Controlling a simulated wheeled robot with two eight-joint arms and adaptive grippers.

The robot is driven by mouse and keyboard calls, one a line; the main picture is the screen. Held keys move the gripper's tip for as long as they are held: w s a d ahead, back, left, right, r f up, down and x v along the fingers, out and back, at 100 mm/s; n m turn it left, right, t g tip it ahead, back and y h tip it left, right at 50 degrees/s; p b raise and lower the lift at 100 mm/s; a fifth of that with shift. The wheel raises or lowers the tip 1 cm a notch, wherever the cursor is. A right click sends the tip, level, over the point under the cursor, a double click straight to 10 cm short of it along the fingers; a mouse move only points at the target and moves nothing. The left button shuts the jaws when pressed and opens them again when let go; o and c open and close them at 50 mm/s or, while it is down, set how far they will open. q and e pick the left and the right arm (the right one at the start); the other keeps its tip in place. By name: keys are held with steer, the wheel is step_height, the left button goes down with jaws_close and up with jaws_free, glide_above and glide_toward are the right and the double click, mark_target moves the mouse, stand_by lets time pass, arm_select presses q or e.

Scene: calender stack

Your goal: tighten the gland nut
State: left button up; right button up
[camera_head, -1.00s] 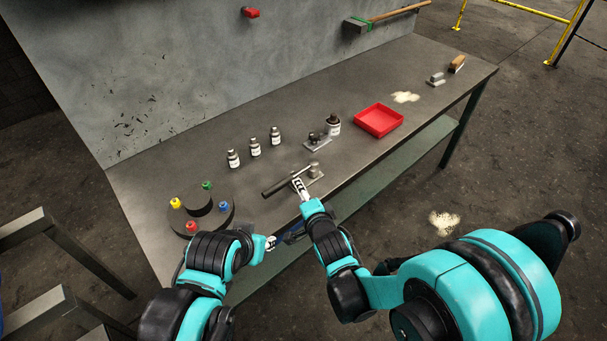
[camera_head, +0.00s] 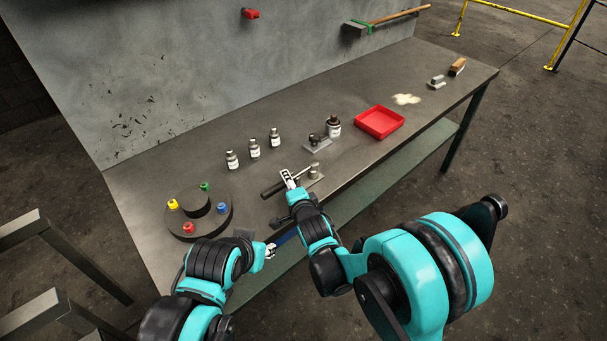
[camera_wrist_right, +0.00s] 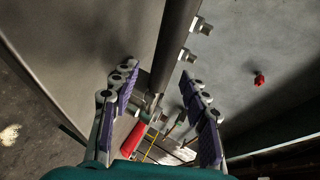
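The gland fixture stands near the front edge of the bench: a dark cylinder (camera_head: 272,189) lies towards its left, and a small metal post (camera_head: 315,171) stands on a plate at its right. I cannot make out the gland nut itself. My right gripper (camera_head: 287,177) is over this fixture, between cylinder and post. In the right wrist view its purple-padded fingers (camera_wrist_right: 162,100) are spread apart, with the dark bar (camera_wrist_right: 176,45) beyond and between them; contact is unclear.
A round dark stand (camera_head: 218,222) with coloured knobs is at the left. Several small bottles (camera_head: 254,149) stand behind the fixture.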

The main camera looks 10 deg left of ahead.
jaws_close()
steer(key=shift+r+p, duration=0.35)
steer(key=shift+r, duration=0.2)
steer(key=w+d+r+p, duration=0.3)
steer(key=d+r+p, duration=0.2)
steer(key=d+r, duration=0.5)
steer(key=shift+d, duration=0.65)
